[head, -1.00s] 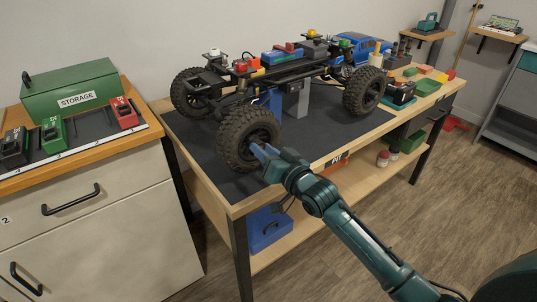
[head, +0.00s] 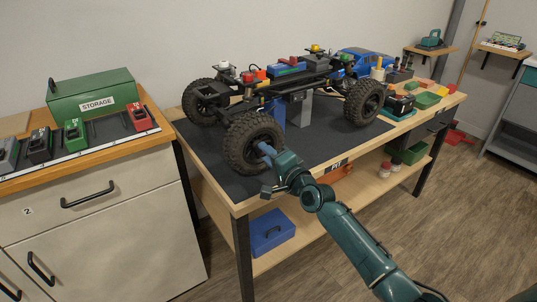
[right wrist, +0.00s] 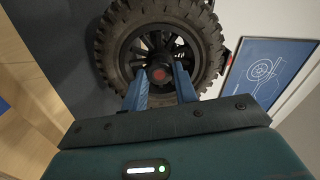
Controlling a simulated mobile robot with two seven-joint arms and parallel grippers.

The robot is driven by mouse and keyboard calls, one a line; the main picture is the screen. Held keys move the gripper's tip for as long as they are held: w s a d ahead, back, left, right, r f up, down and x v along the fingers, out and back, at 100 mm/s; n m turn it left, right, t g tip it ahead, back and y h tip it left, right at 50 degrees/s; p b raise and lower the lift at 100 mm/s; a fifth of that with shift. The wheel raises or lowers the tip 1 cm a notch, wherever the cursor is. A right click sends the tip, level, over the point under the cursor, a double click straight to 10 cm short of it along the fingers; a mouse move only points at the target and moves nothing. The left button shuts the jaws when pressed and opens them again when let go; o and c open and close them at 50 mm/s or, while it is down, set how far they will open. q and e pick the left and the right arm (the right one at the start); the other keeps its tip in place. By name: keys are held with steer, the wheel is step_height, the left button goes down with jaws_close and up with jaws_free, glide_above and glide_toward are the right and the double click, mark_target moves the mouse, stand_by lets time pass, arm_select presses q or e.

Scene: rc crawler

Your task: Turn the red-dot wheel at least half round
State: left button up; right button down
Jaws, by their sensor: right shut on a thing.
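My right gripper (head: 264,149) reaches the hub from the front. Its two blue fingers (right wrist: 162,84) lie on either side of the red-dot hub and are shut on it. The exact finger contact is partly hidden. My left gripper is not in view.
The workbench (head: 300,180) has a lower shelf with a blue case (head: 270,232). A cabinet at left carries a green storage box (head: 95,95) and several small coloured units. Small parts and trays crowd the bench's right end.

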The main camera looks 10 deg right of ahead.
steer(key=shift+a+m, duration=0.1)
steer(key=shift+m, duration=1)
steer(key=c, duration=1.1)
jaws_free()
steer(key=p+v, duration=0.1)
steer(key=v, duration=1.2)
steer(key=shift+p, duration=0.3)
steer(key=shift+s, duration=0.15)
